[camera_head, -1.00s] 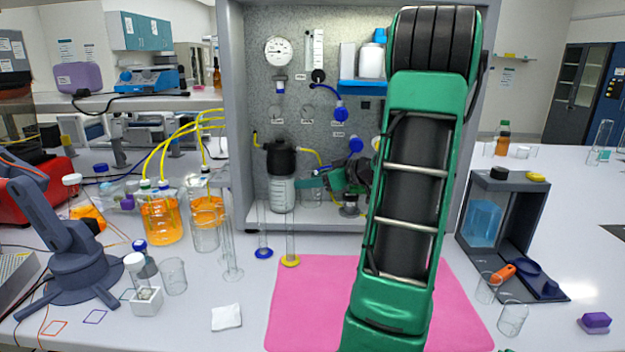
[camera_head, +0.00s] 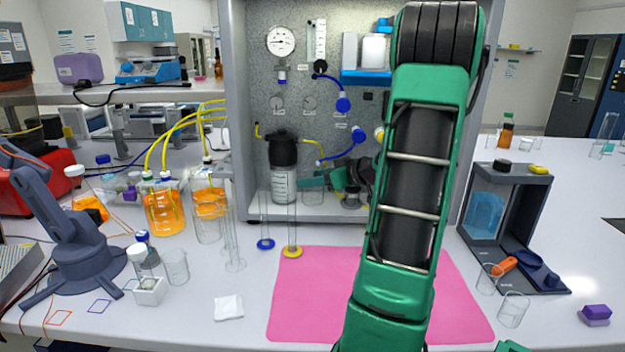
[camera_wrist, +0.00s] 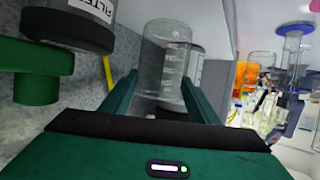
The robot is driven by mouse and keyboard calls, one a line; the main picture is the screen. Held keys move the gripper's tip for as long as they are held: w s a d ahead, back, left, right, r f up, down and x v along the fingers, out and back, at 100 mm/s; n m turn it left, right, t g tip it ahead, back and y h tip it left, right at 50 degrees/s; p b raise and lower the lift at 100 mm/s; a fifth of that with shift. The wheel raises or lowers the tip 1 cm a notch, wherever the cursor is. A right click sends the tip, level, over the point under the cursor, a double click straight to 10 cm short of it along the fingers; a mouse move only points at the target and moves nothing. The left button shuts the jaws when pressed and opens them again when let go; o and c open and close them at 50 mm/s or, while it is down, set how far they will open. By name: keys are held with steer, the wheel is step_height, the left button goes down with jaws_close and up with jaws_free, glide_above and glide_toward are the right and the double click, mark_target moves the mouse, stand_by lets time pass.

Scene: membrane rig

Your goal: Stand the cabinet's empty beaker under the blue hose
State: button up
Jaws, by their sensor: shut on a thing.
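A clear graduated beaker (camera_wrist: 166,60) is between the two green fingers of my gripper (camera_wrist: 160,85) in the wrist view, and the fingers are shut on it. It looks empty. In the head view my gripper (camera_head: 312,181) reaches into the lower part of the cabinet (camera_head: 240,150), right of the dark-topped filter vessel (camera_head: 284,182). The beaker shows faintly below the fingers (camera_head: 313,199). The lower blue hose (camera_head: 342,154) hangs from the back panel above and right of the fingers. I cannot tell whether the beaker touches the cabinet floor.
The filter vessel's dark body (camera_wrist: 68,25) is close left of my fingers in the wrist view. Tall cylinders with a blue foot (camera_head: 265,243) and a yellow foot (camera_head: 292,252) stand before the cabinet. A pink mat (camera_head: 310,300) lies in front, mostly clear.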

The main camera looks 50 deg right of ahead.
steer(key=shift+f, duration=0.1)
steer(key=o, duration=1.2)
steer(key=shift+s, duration=0.1)
steer(key=v, duration=1)
steer(key=shift+s, duration=0.25)
